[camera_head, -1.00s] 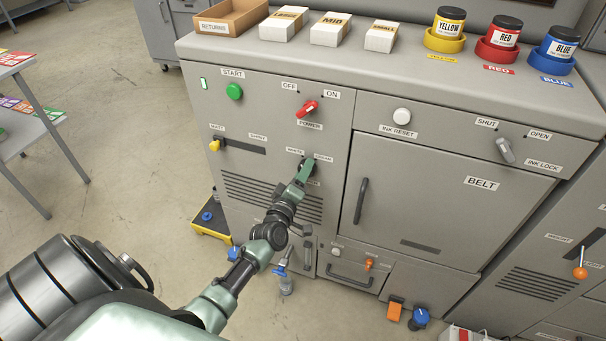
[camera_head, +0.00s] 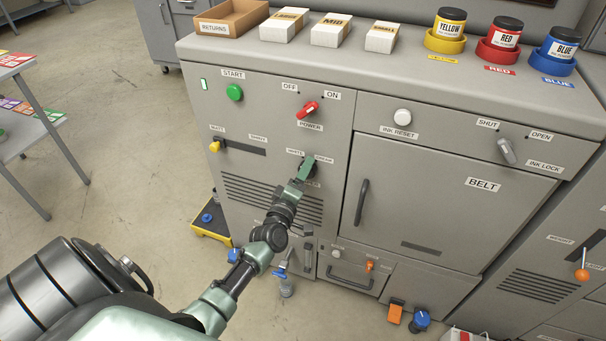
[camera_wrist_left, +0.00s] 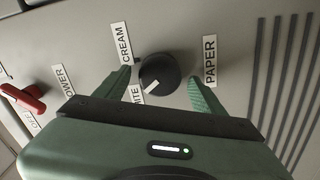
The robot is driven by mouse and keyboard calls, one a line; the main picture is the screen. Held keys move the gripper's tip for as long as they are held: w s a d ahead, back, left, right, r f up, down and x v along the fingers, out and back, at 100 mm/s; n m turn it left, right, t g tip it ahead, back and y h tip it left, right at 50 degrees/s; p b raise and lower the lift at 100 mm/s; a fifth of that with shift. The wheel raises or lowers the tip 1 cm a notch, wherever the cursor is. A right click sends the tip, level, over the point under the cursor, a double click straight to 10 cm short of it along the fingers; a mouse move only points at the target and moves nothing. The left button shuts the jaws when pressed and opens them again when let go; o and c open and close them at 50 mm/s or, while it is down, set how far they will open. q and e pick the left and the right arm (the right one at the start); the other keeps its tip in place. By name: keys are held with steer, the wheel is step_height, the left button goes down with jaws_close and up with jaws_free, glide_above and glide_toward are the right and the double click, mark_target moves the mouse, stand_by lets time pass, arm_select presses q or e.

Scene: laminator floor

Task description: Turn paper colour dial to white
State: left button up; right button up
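The paper colour dial (camera_wrist_left: 158,68) is a round black knob with a white pointer mark, on the grey machine front. In the left wrist view its mark points down-left, toward the partly hidden WHITE label (camera_wrist_left: 136,93). The CREAM label (camera_wrist_left: 125,43) is at its upper left and the PAPER label (camera_wrist_left: 210,60) at its right. My left gripper (camera_wrist_left: 161,80) is open, its green fingers on either side of the dial with a small gap showing each side. In the head view the left gripper (camera_head: 303,174) mostly hides the dial. My right gripper is out of view.
The red power switch (camera_head: 308,109) is above the dial and the green start button (camera_head: 234,92) at upper left. A yellow slider (camera_head: 215,146) sits left. The belt door handle (camera_head: 361,202) juts out to the right of my gripper.

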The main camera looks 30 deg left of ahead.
arm_select(q)
steer(key=v, duration=0.7)
steer(key=shift+s, duration=0.4)
stand_by(0.3)
steer(key=s+d+f+m+g+h+p, duration=0.1)
steer(key=s+d+f+m+g, duration=0.3)
steer(key=f, duration=0.6)
steer(key=s+d+f+m+g+h, duration=0.1)
steer(key=s+d+f+m+h, duration=0.15)
steer(key=s+f, duration=0.5)
steer(key=s+d+f+m+g+h+p, duration=0.1)
steer(key=s+d+f+m+g, duration=0.25)
steer(key=f, duration=0.75)
steer(key=s+d+f+m+g, duration=0.1)
steer(key=s+f+m+g, duration=0.1)
steer(key=s, duration=0.8)
steer(key=s+d+f+m+g, duration=0.1)
steer(key=s+f+m+g, duration=0.2)
steer(key=s+f, duration=0.4)
steer(key=s+d+f+m+g+p, duration=0.1)
steer(key=s+f+m+g, duration=0.2)
steer(key=s, duration=1)
step_height(320, 180, down, 3)
steer(key=shift+r+m, duration=0.25)
steer(key=shift+m, duration=0.55)
